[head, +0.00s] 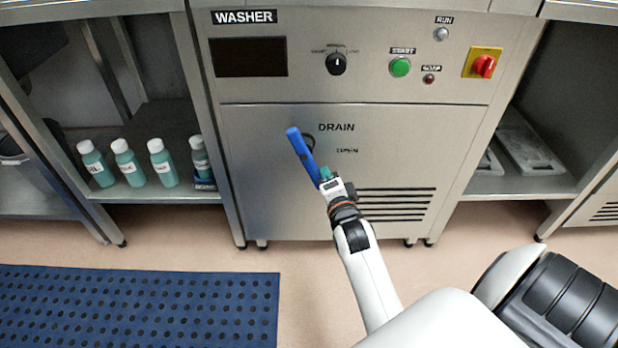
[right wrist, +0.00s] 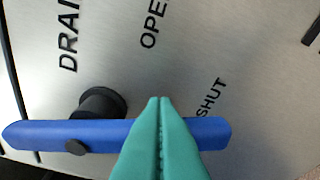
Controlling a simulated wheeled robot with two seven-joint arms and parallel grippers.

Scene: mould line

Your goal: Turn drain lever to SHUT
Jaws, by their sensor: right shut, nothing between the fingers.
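The blue drain lever (head: 303,155) sits on a dark pivot on the washer's front panel. In the head view it slants from upper left down to my right gripper (head: 326,174). In the right wrist view the lever (right wrist: 60,133) lies across the picture, its longer arm ending just below the SHUT label (right wrist: 211,98). The OPEN label (head: 347,151) is right of the pivot in the head view. My right gripper's teal fingers (right wrist: 160,101) are shut and empty, overlapping the long arm; I cannot tell whether they touch it. My left gripper is out of view.
Above the lever are a dial (head: 336,64), a green start button (head: 400,67) and a red switch (head: 484,66). Vents (head: 395,205) lie below. Several teal bottles (head: 127,160) stand on the left shelf. A blue mat (head: 140,305) covers the floor at left.

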